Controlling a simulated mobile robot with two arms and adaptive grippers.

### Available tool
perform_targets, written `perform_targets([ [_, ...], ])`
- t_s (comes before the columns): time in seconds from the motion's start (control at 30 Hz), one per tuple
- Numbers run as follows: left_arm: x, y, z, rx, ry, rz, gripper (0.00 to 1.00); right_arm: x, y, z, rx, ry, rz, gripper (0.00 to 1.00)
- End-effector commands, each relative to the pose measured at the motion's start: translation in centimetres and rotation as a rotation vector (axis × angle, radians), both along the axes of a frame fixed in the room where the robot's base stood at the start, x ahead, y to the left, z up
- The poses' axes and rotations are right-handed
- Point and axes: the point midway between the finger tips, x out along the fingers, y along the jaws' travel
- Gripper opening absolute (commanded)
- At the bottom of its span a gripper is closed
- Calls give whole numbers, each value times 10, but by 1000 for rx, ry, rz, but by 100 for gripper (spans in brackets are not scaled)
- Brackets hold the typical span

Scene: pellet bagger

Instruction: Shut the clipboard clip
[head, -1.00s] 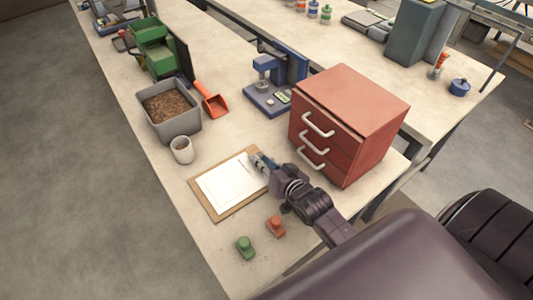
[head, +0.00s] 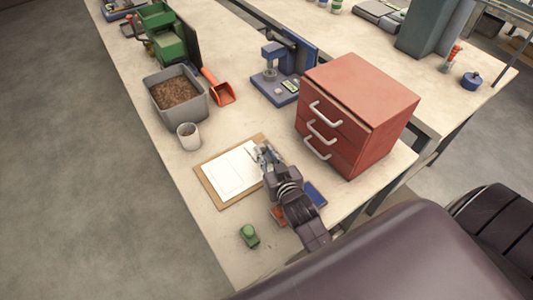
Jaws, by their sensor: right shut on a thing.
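The clipboard (head: 212,189) is a brown board with a white sheet (head: 231,174), lying flat on the bench. My right gripper (head: 261,157) is at its right end, where the clip is, and is shut on the clip. The fingers cover most of the clip, so I cannot tell how far it is open. My left gripper is not in view.
A red drawer cabinet (head: 367,88) stands close to the right of my gripper. A white cup (head: 189,136), a grey pellet bin (head: 190,112) and an orange scoop (head: 222,94) are behind the clipboard. A green stamp (head: 249,236) and a partly hidden blue item (head: 316,194) lie nearer.

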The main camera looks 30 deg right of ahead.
Motion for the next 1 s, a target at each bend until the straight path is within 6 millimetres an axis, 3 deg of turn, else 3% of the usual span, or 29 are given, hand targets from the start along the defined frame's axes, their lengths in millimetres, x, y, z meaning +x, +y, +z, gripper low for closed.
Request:
perform_targets([
  [0.2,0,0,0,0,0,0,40,0,0,0,0,-1,1,0],
  [0.23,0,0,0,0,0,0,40,0,0,1,0,-1,1,18],
  [0.27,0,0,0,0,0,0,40,0,0,1,0,-1,1,22],
  [0.63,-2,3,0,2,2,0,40,1,0,5,0,-3,1,23],
  [0.77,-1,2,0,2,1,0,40,1,-1,21,0,-5,1,23],
  [1.0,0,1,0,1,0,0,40,1,0,67,0,-6,1,23],
])
